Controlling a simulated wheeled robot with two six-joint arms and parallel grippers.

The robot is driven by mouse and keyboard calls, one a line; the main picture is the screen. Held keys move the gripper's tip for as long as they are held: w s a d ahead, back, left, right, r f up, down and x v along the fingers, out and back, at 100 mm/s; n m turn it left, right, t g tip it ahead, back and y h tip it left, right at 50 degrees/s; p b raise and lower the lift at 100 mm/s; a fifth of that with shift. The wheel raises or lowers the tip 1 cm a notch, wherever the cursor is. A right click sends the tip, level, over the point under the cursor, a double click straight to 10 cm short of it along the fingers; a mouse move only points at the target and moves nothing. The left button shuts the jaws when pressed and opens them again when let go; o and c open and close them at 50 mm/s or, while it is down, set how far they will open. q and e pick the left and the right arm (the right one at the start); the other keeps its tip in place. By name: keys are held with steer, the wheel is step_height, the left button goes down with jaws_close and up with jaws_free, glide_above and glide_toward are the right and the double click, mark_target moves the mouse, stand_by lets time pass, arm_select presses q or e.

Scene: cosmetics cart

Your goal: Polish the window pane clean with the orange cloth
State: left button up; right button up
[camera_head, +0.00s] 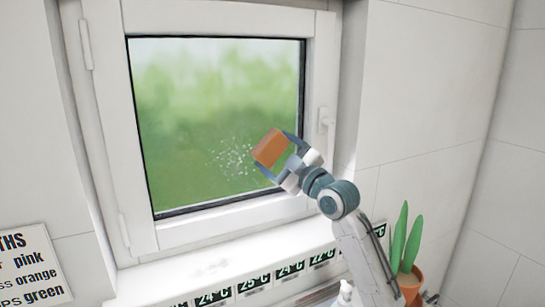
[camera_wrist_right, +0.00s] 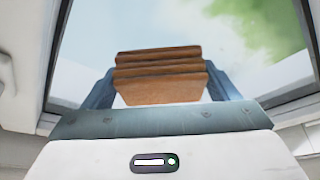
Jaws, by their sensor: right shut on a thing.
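The window pane (camera_head: 200,100) shows a blurred green outdoor scene in a white frame. A patch of whitish specks (camera_head: 230,157) lies on its lower right part. My right gripper (camera_head: 277,155) is shut on the orange cloth (camera_head: 270,147), a folded block, in front of the pane just right of the specks. I cannot tell whether the cloth touches the glass. In the right wrist view the folded cloth (camera_wrist_right: 160,78) sits in layers between the two fingers, with the pane (camera_wrist_right: 200,40) behind it. My left gripper is not in view.
The window handle (camera_head: 325,120) sticks out right of the pane. Below, the sill (camera_head: 205,270) has a row of temperature displays (camera_head: 255,283) along its front. A potted plant (camera_head: 408,270) and a white bottle top (camera_head: 345,290) stand at lower right. A word sign (camera_head: 30,265) is at lower left.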

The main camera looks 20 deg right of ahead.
steer(key=shift+s+p, duration=0.35)
steer(key=shift+s, duration=2.6)
steer(key=s, duration=0.3)
steer(key=shift+d, duration=0.1)
